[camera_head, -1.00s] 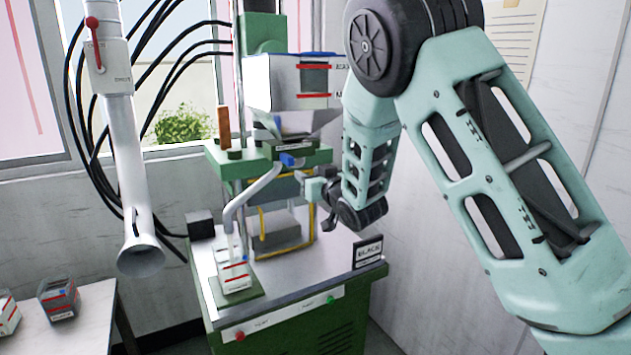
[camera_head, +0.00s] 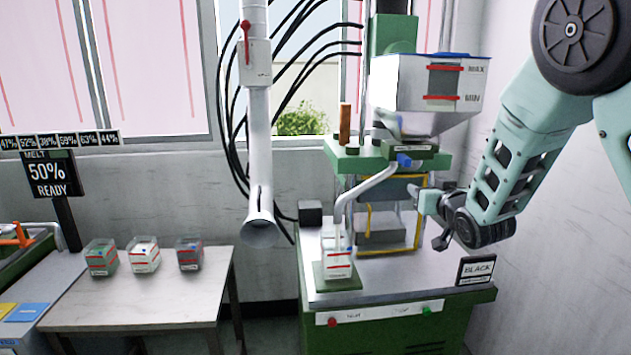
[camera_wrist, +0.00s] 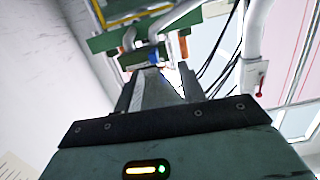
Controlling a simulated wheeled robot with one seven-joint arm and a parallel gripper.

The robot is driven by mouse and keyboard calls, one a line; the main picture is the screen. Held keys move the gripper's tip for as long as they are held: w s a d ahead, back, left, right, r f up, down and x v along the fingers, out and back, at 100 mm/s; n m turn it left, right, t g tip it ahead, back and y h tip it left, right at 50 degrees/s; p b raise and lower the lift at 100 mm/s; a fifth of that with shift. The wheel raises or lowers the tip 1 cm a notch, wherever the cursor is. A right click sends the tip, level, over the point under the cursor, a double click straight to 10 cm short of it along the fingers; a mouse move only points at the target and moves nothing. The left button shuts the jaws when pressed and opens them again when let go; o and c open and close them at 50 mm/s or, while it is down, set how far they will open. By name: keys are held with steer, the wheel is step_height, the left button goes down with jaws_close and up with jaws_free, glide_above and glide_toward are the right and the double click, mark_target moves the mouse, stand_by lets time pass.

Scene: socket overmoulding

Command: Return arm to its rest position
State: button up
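My gripper (camera_head: 420,198) is at the end of my pale green arm, in front of the right side of the green moulding machine (camera_head: 395,320). The arm comes down from the upper right and bends back toward the machine. In the wrist view my gripper (camera_wrist: 160,72) shows two dark fingers standing apart. I see no held object between them. The fingertips are small and partly unclear in the head view.
A table (camera_head: 150,310) holds three small containers. A wall is close on the right.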

steer(key=s+a+f+n+g+y+b, duration=0.1)
steer(key=s+a+f+g, duration=0.4)
steer(key=s+a, duration=0.4)
steer(key=s+a+f+n+g+y+b, duration=0.15)
steer(key=s+a+f+g, duration=0.45)
steer(key=s, duration=0.6)
steer(key=s+n+g+h, duration=0.1)
steer(key=s+n+g, duration=0.1)
steer(key=s, duration=0.9)
steer(key=s+a+n+g+h+b, duration=0.1)
steer(key=s+n+g, duration=0.2)
steer(key=s, duration=0.8)
steer(key=shift+s+a+g+h, duration=0.3)
steer(key=shift+s+h, duration=0.05)
steer(key=shift+s, duration=0.05)
